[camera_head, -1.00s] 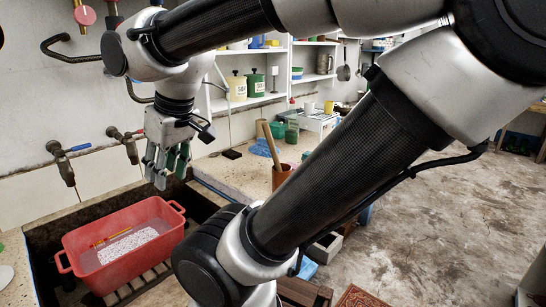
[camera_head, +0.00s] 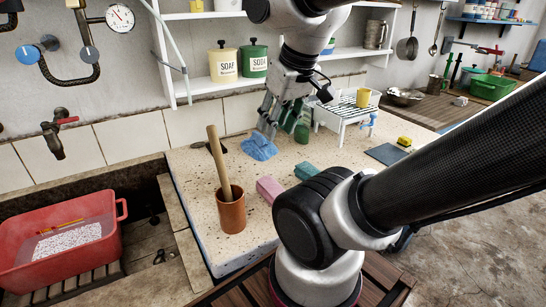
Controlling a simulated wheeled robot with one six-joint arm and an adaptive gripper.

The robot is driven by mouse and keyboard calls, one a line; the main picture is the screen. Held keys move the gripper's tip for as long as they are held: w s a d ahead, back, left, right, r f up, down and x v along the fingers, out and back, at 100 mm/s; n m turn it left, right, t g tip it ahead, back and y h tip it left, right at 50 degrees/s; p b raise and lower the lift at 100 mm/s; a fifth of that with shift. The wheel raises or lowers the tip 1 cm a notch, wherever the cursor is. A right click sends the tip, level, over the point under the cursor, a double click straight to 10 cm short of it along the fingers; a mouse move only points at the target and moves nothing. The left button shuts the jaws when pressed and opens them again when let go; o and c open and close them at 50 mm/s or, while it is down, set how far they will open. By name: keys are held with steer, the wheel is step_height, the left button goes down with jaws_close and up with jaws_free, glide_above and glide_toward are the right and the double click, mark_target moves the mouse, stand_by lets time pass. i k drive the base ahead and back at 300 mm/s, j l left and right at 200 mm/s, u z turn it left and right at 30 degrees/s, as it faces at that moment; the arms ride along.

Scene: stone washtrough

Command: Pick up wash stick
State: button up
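The wash stick appears to be the pale wooden stick (camera_head: 217,158) standing in a terracotta-coloured cup (camera_head: 232,212) on the speckled counter. It leans slightly left, and its lower end is hidden inside the cup. My gripper (camera_head: 284,126) points down, to the right of the stick and farther back over the counter. Its fingers look spread and nothing shows between them. It is apart from the stick.
A blue cloth (camera_head: 259,147), pink block (camera_head: 269,189) and teal block (camera_head: 306,171) lie near the cup. A white rack (camera_head: 346,112) stands behind. A red tub (camera_head: 60,240) sits in the trough at left. A tap (camera_head: 54,140) juts from the wall.

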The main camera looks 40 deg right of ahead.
mark_target(214, 142)
steer(key=k+l+z, duration=0.1)
steer(key=l, duration=2.6)
steer(key=k+u, duration=0.1)
steer(key=u, duration=0.55)
steer(key=j+u, duration=0.2)
steer(key=u, duration=0.25)
steer(key=i+j+u, duration=0.1)
steer(key=u, duration=0.35)
steer(key=j, duration=0.1)
